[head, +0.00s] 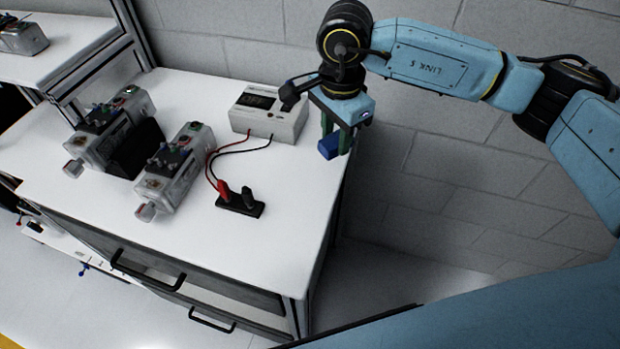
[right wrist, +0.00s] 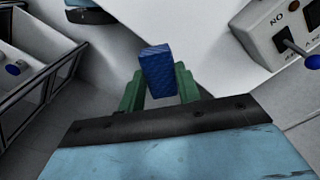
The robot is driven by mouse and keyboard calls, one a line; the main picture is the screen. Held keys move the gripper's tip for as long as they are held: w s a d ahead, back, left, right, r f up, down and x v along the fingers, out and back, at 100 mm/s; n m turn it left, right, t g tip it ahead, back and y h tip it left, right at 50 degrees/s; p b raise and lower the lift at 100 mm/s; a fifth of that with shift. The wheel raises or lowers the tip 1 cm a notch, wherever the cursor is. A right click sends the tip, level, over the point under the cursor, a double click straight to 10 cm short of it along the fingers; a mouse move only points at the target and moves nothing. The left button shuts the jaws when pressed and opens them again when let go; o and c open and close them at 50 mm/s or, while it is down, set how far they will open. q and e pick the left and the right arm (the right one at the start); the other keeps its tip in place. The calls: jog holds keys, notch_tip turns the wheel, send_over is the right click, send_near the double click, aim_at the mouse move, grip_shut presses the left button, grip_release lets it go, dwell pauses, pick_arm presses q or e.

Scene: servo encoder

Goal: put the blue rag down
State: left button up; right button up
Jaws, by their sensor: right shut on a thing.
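The blue rag (head: 328,147) is a small folded blue block at the right edge of the white worktop, beside the meter box. It also shows in the right wrist view (right wrist: 158,72), between the green fingers. My right gripper (head: 336,138) points down and is shut on the rag. In the right wrist view my right gripper (right wrist: 159,92) has a finger on each side of it. Whether the rag touches the worktop is hard to tell. My left gripper is not in view.
The white worktop (head: 285,205) is clear at its front right. A meter box (head: 268,114) with red and black leads stands left of my right gripper. A black holder (head: 240,205) takes the probes. Two grey servo units (head: 175,170) (head: 108,130) stand at left.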

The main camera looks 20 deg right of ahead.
jog(key=m, duration=0.2)
jog(key=a+m, duration=0.1)
jog(key=m, duration=0.1)
jog(key=shift+w+m, duration=0.2)
jog(key=shift+m, duration=0.2)
jog(key=m, duration=0.2)
jog(key=shift+w+a+m, duration=0.15)
jog(key=shift+a+m, duration=0.05)
jog(key=shift+m, duration=0.1)
jog(key=shift+w+a+f+m, duration=0.1)
jog(key=shift+m, duration=0.45)
jog(key=shift+w+a+m, duration=0.1)
jog(key=shift+m, duration=0.45)
jog(key=shift+a+m, duration=0.2)
jog(key=shift+m, duration=0.8)
jog(key=f+m, duration=0.3)
jog(key=m, duration=0.1)
jog(key=a+f+m, duration=0.1)
jog(key=f+m, duration=0.3)
jog(key=a+f+m+p, duration=0.1)
jog(key=f+m, duration=0.2)
jog(key=m, duration=0.1)
jog(key=shift+w+f+m, duration=0.3)
jog(key=shift+w, duration=0.1)
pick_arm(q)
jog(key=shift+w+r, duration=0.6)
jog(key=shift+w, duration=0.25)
